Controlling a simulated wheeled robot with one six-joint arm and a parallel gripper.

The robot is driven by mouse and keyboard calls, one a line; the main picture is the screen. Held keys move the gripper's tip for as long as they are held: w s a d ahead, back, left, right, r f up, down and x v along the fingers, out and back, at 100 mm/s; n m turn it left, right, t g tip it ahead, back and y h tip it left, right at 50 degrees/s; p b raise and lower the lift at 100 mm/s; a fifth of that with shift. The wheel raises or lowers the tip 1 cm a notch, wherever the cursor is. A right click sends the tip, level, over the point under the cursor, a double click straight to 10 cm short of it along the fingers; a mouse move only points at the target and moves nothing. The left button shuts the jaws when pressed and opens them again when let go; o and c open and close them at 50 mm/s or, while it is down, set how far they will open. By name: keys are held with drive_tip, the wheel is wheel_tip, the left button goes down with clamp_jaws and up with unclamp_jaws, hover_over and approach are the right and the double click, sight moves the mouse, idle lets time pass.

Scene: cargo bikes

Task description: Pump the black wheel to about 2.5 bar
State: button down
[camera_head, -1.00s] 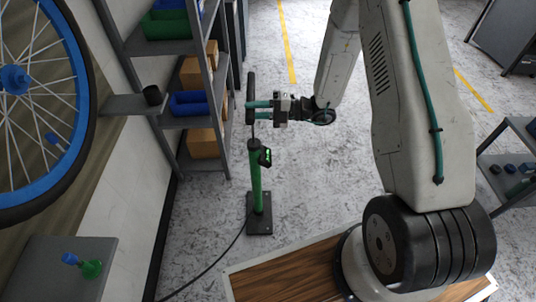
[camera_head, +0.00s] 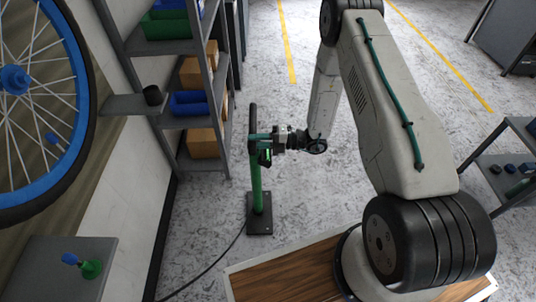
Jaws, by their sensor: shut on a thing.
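The floor pump (camera_head: 257,185) has a green barrel on a dark base plate and stands upright on the floor. Its black handle (camera_head: 253,116) is low, close to the barrel's top. My gripper (camera_head: 258,143) is shut on the handle from the right. A small display with green marks (camera_head: 265,157) sits near the barrel top; I cannot read it. A black hose (camera_head: 212,262) runs from the pump base out of view at the lower left. A wheel with a blue rim and black tyre (camera_head: 88,130) shows at the left, partly cut off. No all-black wheel shows.
A grey shelf rack (camera_head: 160,118) with bins and cardboard boxes stands left of the pump. A grey stand (camera_head: 60,285) at the lower left holds a small blue and green item (camera_head: 91,269). Another shelf (camera_head: 490,175) is at the right. The floor behind the pump is clear.

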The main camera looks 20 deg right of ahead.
wheel_tip(320, 180, up, 17)
drive_tip(key=shift+w+r, duration=0.15)
idle(0.5)
drive_tip(key=shift+d, duration=0.1)
wheel_tip(320, 180, down, 21)
drive_tip(key=c, duration=1.2)
unclamp_jaws()
drive_tip(key=shift+r, duration=0.1)
drive_tip(key=o, duration=0.4)
